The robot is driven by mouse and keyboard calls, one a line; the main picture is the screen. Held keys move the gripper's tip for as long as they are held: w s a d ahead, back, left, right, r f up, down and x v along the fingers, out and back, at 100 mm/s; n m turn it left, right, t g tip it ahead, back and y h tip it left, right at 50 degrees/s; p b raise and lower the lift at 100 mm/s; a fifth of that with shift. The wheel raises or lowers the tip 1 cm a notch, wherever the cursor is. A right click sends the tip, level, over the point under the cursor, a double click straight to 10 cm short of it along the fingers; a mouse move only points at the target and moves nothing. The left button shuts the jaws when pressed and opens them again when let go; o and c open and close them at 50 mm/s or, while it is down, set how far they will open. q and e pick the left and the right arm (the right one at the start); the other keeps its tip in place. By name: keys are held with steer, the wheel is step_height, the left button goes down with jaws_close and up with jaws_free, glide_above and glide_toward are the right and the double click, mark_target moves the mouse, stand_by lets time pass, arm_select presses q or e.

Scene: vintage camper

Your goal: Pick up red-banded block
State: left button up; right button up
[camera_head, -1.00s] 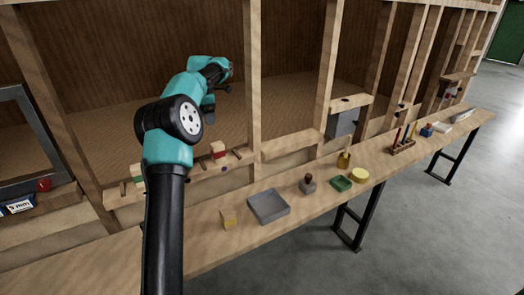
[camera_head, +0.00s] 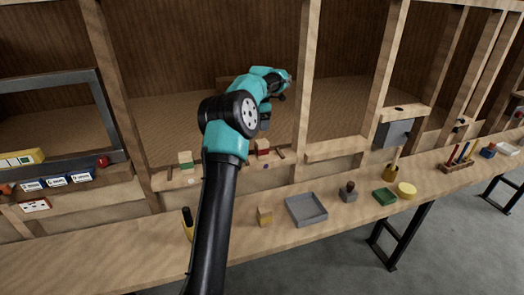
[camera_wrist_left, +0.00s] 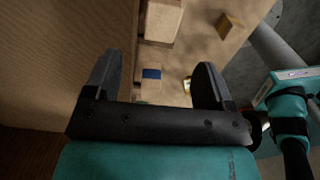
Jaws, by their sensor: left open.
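The red-banded block (camera_head: 262,147) is a pale wooden block with a red band. It stands on the wooden ledge at the back of the bench, right of my left arm in the head view. My left gripper (camera_head: 266,118) is small and partly hidden by its own arm, and appears above and behind the block. In the left wrist view my left gripper (camera_wrist_left: 152,80) has its two black fingers spread wide with nothing held between them. I cannot make out a red band in that view. My right gripper is not in view.
A green-banded block (camera_head: 186,160) stands on the same ledge to the left. Upright studs (camera_head: 304,90) flank the ledge.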

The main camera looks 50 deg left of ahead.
mark_target(262, 141)
arm_select(q)
step_height(262, 141, down, 6)
steer(key=shift+f, duration=0.25)
steer(key=shift+f, duration=0.15)
steer(key=shift+w+d+f, duration=0.1)
steer(key=shift+d+f, duration=0.05)
steer(key=shift+f, duration=2.3)
steer(key=shift+c, duration=0.4)
steer(key=c, duration=1)
steer(key=shift+o, duration=0.2)
steer(key=shift+r, duration=0.1)
